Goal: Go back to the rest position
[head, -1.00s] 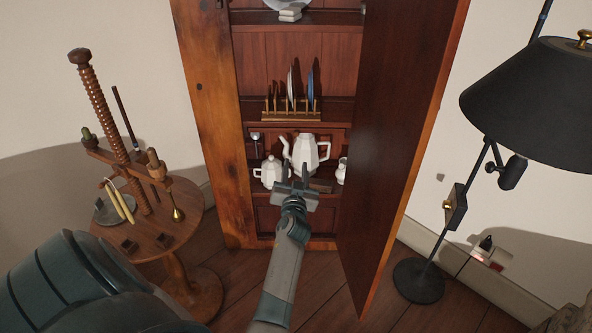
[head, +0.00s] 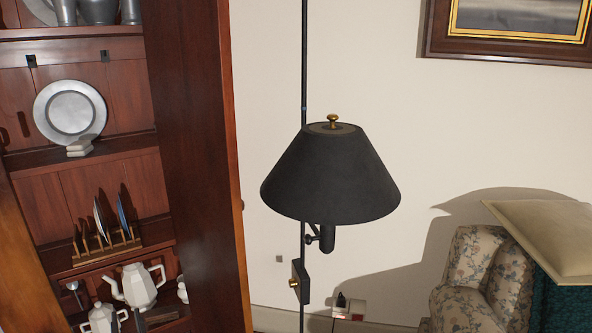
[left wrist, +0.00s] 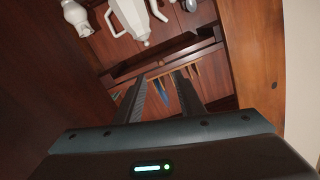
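My left gripper (head: 128,319) shows only as its fingertips at the bottom left of the head view, in front of the cabinet's lower shelf. In the left wrist view its two fingers (left wrist: 160,80) stand apart with nothing between them, so it is open and empty. A white teapot (head: 137,285) stands on the shelf just beyond the fingertips; a white teapot also shows at the top of the left wrist view (left wrist: 130,17). A smaller white pot (head: 101,318) is to its left. My right gripper is in no view.
The open cabinet door (head: 195,150) stands to the right of the shelves. A plate rack (head: 107,250) and a pewter plate (head: 70,112) are on shelves above. A black floor lamp (head: 330,178) stands right of the door, and a floral armchair (head: 480,270) is farther right.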

